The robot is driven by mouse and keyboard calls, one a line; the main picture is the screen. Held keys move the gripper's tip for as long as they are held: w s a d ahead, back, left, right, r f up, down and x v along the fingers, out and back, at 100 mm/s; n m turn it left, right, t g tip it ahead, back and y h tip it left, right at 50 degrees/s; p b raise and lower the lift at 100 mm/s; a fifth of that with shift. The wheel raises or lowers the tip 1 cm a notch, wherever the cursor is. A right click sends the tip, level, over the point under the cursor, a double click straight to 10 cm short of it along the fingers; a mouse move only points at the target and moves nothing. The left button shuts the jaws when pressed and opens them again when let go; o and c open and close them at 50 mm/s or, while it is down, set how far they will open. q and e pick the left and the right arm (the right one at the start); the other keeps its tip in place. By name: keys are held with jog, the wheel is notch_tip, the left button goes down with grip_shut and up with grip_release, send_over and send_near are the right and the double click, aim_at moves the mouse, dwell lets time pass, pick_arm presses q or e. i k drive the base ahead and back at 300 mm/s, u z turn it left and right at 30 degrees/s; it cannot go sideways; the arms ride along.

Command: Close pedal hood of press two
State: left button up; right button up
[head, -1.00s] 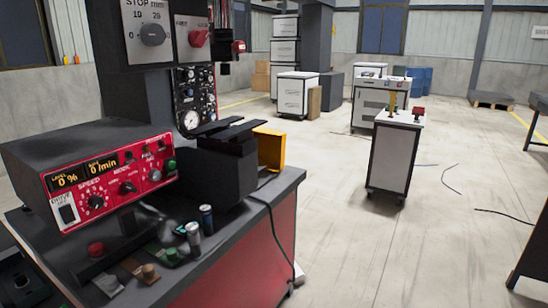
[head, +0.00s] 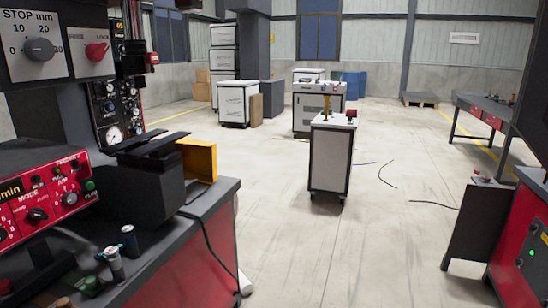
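I cannot make out a pedal or a pedal hood in the head view. A machine on the left has a stop-scale plate (head: 37,44) with a dark knob and a red lock knob, and a pressure gauge (head: 114,135) below. I cannot tell whether it is press two. At the right edge stands a red machine cabinet (head: 527,232) with a green-lit switch, with a dark panel (head: 478,222) beside it; its lower part is cut off by the frame. Neither of my grippers is in view.
A red control box (head: 45,195) and a yellow open bracket (head: 199,160) are on the left bench (head: 205,205). A white trolley (head: 329,160) stands mid-floor. Cables (head: 386,175) lie on the floor. The grey floor (head: 350,250) between bench and right cabinet is mostly clear. A table (head: 490,108) is back right.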

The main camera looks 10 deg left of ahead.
aim_at(200, 159)
jog(key=z, duration=0.1)
jog(key=i, duration=3.85)
jog(key=u, duration=2.8)
